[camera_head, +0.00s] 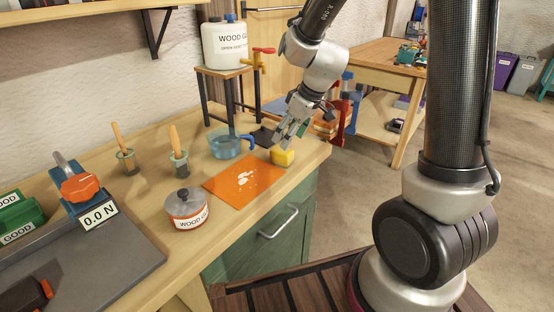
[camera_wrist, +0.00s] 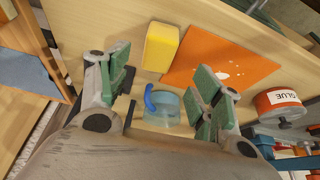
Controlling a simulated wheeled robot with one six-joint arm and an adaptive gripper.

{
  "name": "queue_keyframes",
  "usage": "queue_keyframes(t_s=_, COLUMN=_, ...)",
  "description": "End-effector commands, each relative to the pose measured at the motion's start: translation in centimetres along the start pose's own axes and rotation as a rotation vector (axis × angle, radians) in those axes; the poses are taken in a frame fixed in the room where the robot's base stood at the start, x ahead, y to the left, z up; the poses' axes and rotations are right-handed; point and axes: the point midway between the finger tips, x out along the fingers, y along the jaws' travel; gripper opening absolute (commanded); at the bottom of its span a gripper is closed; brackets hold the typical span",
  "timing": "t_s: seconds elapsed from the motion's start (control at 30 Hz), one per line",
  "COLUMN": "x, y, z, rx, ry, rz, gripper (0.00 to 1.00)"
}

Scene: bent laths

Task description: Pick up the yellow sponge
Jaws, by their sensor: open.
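The yellow sponge (camera_head: 282,157) lies on the wooden bench near its front right corner, beside the orange mat. It also shows in the wrist view (camera_wrist: 160,47), upper middle, in front of the gap between my fingers. My gripper (camera_head: 287,136) is just above and slightly behind the sponge in the head view. In the wrist view my gripper (camera_wrist: 165,92) has its green-padded fingers spread wide with nothing between them. It is open and appears apart from the sponge.
The orange mat (camera_head: 240,188) has white spots on it. A blue-handled clear jug (camera_head: 225,147) stands behind it, and a glue pot (camera_head: 187,208) in front left. A glue container (camera_head: 223,45) sits on a raised stand behind. The bench's right edge is close to the sponge.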

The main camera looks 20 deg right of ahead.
Motion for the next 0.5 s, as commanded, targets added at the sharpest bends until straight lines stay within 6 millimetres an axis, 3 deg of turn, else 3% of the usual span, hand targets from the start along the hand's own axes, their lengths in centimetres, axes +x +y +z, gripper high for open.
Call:
queue_keyframes(t_s=0.17, x=0.9, y=0.1, z=0.0, rx=-0.042, ry=0.002, rz=0.003, gripper=0.65)
queue_keyframes(t_s=0.5, x=5.6, y=0.3, z=0.2, rx=-0.042, ry=-0.001, rz=0.002, gripper=0.65)
